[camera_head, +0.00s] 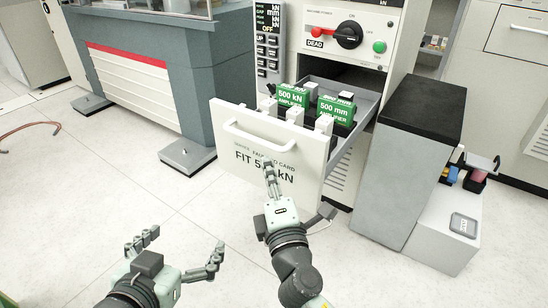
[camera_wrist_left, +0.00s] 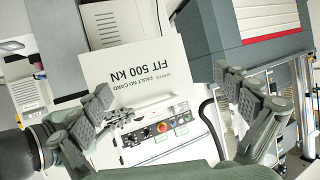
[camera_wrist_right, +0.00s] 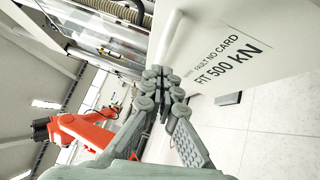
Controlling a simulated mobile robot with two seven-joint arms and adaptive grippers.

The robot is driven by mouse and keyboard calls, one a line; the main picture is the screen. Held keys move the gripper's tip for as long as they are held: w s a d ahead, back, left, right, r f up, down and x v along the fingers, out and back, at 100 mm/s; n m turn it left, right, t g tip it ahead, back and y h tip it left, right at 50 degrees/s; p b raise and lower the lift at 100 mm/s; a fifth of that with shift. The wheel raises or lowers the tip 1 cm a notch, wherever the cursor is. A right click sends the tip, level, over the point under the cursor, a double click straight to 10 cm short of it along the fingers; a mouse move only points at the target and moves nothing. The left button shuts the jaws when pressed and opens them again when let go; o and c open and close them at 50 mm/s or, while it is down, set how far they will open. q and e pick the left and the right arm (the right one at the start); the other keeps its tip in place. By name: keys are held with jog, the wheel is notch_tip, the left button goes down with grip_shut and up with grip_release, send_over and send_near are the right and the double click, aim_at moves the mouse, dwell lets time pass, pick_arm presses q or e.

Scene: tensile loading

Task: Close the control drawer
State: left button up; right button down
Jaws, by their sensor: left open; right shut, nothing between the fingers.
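The control drawer (camera_head: 225,150) is pulled out of the white machine cabinet. Its white front panel carries a horizontal bar handle and printed text reading "FIT 500 kN". Green cards stand inside it. My right gripper (camera_head: 270,172) is shut and empty, its fingertips at the lower part of the front panel; I cannot tell whether they touch. The panel (camera_wrist_right: 240,25) fills the upper right of the right wrist view, just beyond the fingers (camera_wrist_right: 165,85). My left gripper (camera_head: 180,252) is open and empty, low and left of the drawer. The panel (camera_wrist_left: 150,65) also shows in the left wrist view.
Above the drawer is a control panel with a red lever, a black knob (camera_head: 349,35) and a green button. A grey block with a black top (camera_head: 390,175) stands right of the drawer. A grey machine (camera_head: 190,70) stands left. Floor in front is clear.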

pick_arm(q)
jog(key=shift+s+a+f+g+y, duration=0.15)
jog(key=shift+s+a+f+g, duration=0.1)
jog(key=shift+a+f, duration=0.15)
jog(key=shift+s+a+f+g+y, duration=0.15)
jog(key=shift+a+f+g, duration=0.1)
jog(key=shift+f, duration=0.2)
pick_arm(e)
jog(key=shift+w+d+r, duration=0.2)
jog(key=shift+w+d, duration=0.35)
jog(key=shift+w, duration=0.25)
